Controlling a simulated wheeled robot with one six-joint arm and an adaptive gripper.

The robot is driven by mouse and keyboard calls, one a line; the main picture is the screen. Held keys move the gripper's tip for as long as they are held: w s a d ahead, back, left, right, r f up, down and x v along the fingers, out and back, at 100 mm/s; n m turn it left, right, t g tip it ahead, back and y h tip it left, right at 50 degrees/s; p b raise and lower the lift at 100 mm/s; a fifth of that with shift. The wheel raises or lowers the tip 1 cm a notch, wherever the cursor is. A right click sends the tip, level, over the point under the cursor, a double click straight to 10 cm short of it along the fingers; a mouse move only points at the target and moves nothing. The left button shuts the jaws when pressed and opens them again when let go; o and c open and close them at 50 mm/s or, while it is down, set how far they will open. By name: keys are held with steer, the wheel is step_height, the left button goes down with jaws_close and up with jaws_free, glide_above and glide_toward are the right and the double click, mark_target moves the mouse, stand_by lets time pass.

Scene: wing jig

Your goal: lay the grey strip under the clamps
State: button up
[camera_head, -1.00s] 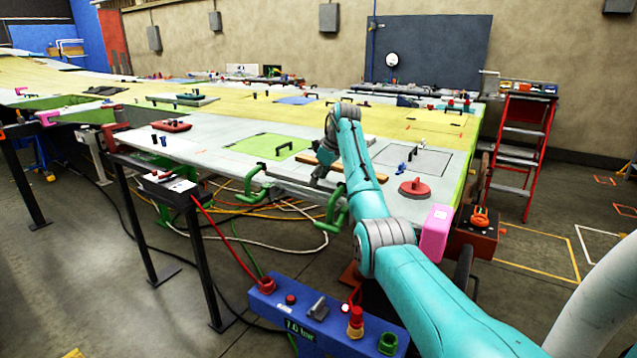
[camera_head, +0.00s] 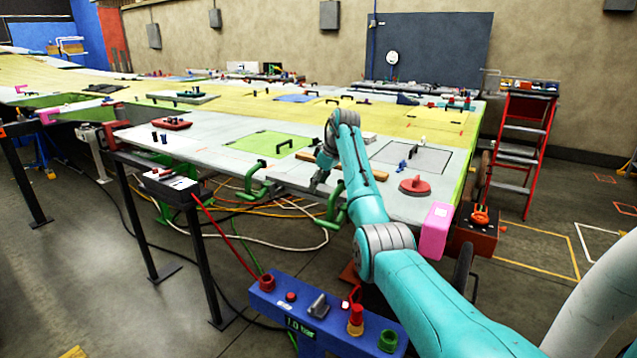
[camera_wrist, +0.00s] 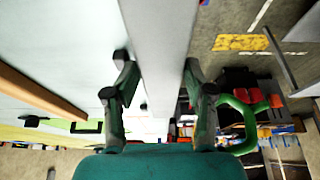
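The grey strip (camera_wrist: 159,45) runs down the middle of the wrist view, wide at the top and narrowing away. The two fingers of my gripper (camera_wrist: 158,72) stand on either side of it, their tips against its edges. In the head view my gripper (camera_head: 319,181) is small and dark at the near edge of the wing, between two green clamps, the left clamp (camera_head: 256,178) and the right clamp (camera_head: 333,210). A green clamp (camera_wrist: 246,122) also shows right of the fingers in the wrist view. I cannot make out the strip in the head view.
The wing panel (camera_head: 225,160) carries a brown bar (camera_head: 350,166), black handles and a red disc-shaped tool (camera_head: 414,187). A pink block (camera_head: 437,230) covers its near right corner. A blue box (camera_head: 325,320) with fittings stands in front, and hoses hang below the wing.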

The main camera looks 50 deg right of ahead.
steer(key=shift+o, duration=0.2)
steer(key=shift+s+d, duration=0.1)
steer(key=shift+d, duration=0.05)
steer(key=shift+r, duration=0.35)
steer(key=v, duration=1.2)
steer(key=shift+r, duration=0.3)
